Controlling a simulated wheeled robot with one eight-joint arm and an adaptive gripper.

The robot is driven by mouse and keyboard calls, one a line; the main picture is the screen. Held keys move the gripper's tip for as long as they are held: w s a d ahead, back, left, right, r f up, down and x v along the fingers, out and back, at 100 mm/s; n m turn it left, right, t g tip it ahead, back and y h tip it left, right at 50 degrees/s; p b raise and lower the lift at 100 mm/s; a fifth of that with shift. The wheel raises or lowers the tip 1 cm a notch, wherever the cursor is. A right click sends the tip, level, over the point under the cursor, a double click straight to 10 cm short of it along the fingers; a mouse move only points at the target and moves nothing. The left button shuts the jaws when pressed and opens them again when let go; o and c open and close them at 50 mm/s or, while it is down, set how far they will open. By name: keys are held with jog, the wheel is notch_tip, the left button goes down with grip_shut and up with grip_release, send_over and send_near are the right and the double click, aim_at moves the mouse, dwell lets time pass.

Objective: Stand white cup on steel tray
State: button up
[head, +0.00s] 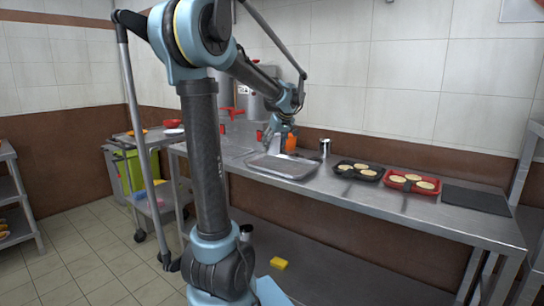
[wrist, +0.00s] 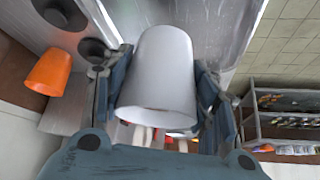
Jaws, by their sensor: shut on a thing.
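The white cup (wrist: 158,75) sits between the two fingers of my gripper (wrist: 162,82) in the wrist view, and the fingers are shut on its sides. In the head view my gripper (head: 274,138) is over the back part of the steel counter, close to the rear edge of the steel tray (head: 283,168). The tray is shallow, and its visible inside looks empty. In the head view the cup is too small and too covered by the gripper to make out clearly, and I cannot tell its height above the counter.
An orange cup (head: 291,143) stands just right of my gripper. A steel canister (head: 325,147) stands behind the tray. A black pan (head: 358,171) and a red pan (head: 411,183), both with round pale cakes, and a dark mat (head: 477,199) lie to the right.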

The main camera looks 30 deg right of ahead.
aim_at(273, 153)
jog(key=shift+f, duration=2.2)
jog(key=o, duration=1.3)
jog(key=shift+o, duration=0.2)
